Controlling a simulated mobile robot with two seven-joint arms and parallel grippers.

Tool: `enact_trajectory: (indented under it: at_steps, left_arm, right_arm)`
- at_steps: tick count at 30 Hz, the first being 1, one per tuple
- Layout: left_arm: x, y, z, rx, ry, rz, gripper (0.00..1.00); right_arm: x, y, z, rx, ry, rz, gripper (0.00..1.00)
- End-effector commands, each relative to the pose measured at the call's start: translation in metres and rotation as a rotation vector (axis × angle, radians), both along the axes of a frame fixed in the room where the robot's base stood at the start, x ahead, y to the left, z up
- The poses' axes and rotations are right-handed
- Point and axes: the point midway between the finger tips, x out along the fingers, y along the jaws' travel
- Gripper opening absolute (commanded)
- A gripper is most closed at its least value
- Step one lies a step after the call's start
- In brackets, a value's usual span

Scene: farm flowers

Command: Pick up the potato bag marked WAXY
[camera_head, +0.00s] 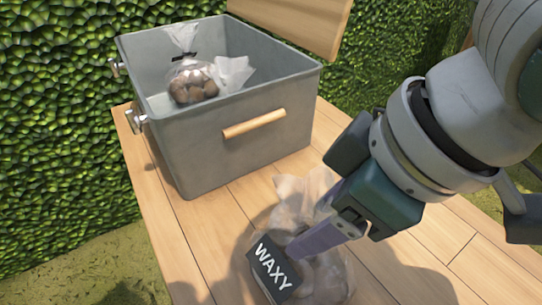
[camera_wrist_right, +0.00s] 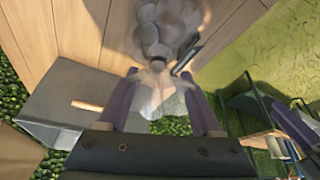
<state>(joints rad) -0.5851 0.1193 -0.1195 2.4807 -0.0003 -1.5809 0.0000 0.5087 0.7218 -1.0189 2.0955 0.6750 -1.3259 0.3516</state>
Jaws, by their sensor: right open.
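The potato bag marked WAXY (camera_head: 325,275) stands on the wooden table, a clear bag with a dark label (camera_head: 273,269) reading WAXY on its front left. My right gripper (camera_head: 305,248) is at the bag's upper part, its fingers reaching down over it. In the right wrist view my right gripper (camera_wrist_right: 165,100) is open, and the gathered neck of the bag (camera_wrist_right: 158,55) shows between and just beyond the fingertips. I cannot tell whether a finger touches the bag. My left gripper is not in view.
A grey metal crate (camera_head: 245,150) with a wooden handle stands behind the bag at the left, its lid raised. Another clear bag of brown potatoes (camera_head: 193,85) sits inside it. The wooden table (camera_head: 225,245) is bare between crate and WAXY bag. A green hedge (camera_head: 60,130) runs behind.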

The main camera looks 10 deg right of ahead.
Motion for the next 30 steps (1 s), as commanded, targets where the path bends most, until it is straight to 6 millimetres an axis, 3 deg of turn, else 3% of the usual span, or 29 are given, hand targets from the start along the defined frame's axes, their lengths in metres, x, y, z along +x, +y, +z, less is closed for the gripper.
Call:
enact_trajectory:
  at_steps: [1,6,16,30]
  left_arm:
    - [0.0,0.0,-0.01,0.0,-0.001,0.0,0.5]
    - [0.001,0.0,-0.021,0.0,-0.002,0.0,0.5]
    - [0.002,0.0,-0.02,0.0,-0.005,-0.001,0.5]
    - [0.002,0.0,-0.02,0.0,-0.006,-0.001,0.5]
  right_arm:
    - [0.002,0.001,-0.014,-0.001,0.001,0.0,0.66]
    - [0.009,0.006,-0.036,0.0,0.0,0.001,0.66]
    - [0.011,0.007,-0.04,-0.001,-0.001,0.002,0.65]
    - [0.011,0.007,-0.04,-0.001,-0.001,0.002,0.12]
